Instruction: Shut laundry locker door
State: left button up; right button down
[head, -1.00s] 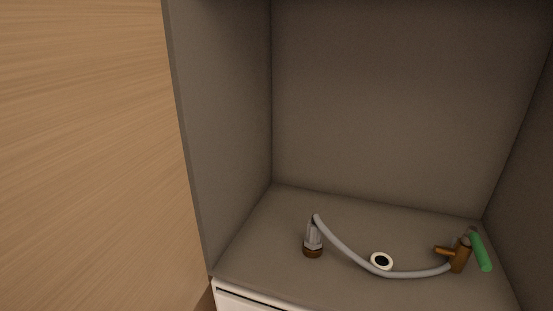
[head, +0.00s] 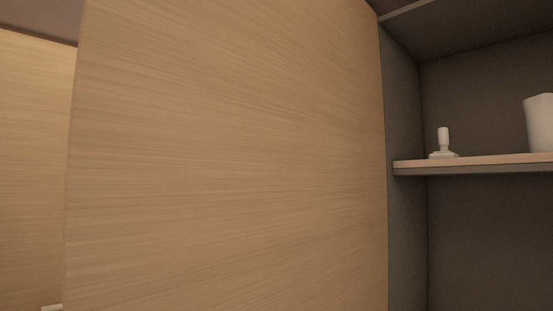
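A large light-wood door panel (head: 230,160) fills the middle of the head view. Its right edge meets the grey side wall (head: 403,150) of an open locker. The door stands open, swung out to the left of the locker's opening. I cannot tell from this view whether this is the laundry locker door. The door's handle is not visible. Neither of my grippers shows in the view.
Inside the locker, a wooden-edged shelf (head: 470,163) holds a small white stamp-shaped object (head: 443,145) and a white cup-like container (head: 540,123). Another light-wood surface (head: 35,170) stands at the far left, beyond the door's left edge.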

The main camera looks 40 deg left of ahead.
aim_at(222, 154)
jog(key=k+j+z, duration=0.1)
jog(key=j, duration=0.3)
jog(key=k+j+z, duration=0.15)
jog(key=j, duration=0.25)
jog(key=k+j+z, duration=0.1)
jog(key=j, duration=0.25)
jog(key=k+j+z, duration=0.15)
jog(key=j, duration=0.25)
jog(key=j+z, duration=0.1)
jog(key=j, duration=0.25)
jog(key=i+j, duration=0.1)
jog(key=j, duration=0.25)
jog(key=z, duration=0.05)
